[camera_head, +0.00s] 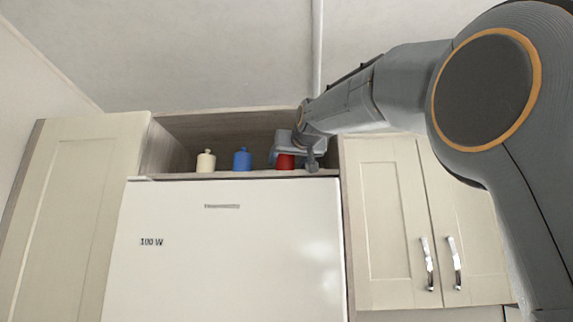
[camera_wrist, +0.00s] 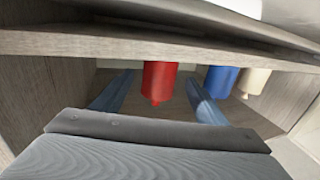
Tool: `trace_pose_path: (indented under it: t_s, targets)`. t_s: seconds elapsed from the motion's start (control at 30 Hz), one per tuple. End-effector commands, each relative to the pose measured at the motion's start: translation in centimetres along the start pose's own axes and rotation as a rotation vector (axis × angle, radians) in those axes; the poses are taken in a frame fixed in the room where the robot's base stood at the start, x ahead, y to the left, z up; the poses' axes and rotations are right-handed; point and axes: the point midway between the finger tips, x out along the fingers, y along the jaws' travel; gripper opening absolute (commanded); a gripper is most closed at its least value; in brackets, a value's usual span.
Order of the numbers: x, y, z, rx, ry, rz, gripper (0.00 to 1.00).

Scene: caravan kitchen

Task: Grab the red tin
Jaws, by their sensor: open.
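The red tin (camera_head: 285,161) stands on the open shelf above the white fridge, at the right end of a row of tins. In the wrist view the red tin (camera_wrist: 159,80) appears upside down, between the two blue fingers of my gripper (camera_wrist: 158,95). The gripper is open, with a finger to each side of the tin and visible gaps. In the head view my gripper (camera_head: 298,152) is at the shelf's right end and hides the upper part of the red tin. I cannot tell how deep the fingers reach past it.
A blue tin (camera_head: 242,159) and a cream tin (camera_head: 206,161) stand left of the red tin on the shelf (camera_head: 225,175). In the wrist view the blue tin (camera_wrist: 219,82) is near one finger. Cupboards flank the shelf, with a side wall close to the gripper.

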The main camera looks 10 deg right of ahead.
Motion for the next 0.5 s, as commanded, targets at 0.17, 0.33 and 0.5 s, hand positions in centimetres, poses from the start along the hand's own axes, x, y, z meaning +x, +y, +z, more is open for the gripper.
trace_pose_path:
  t_s: [0.17, 0.33, 0.5]
  targets:
    - [1.9, 0.1, -0.2, 0.0, -0.001, 0.002, 0.67]
    - [2.5, 0.2, -0.1, 0.0, 0.0, 0.003, 0.67]
    - [2.5, 0.2, -0.1, 0.0, 0.0, 0.003, 0.67]
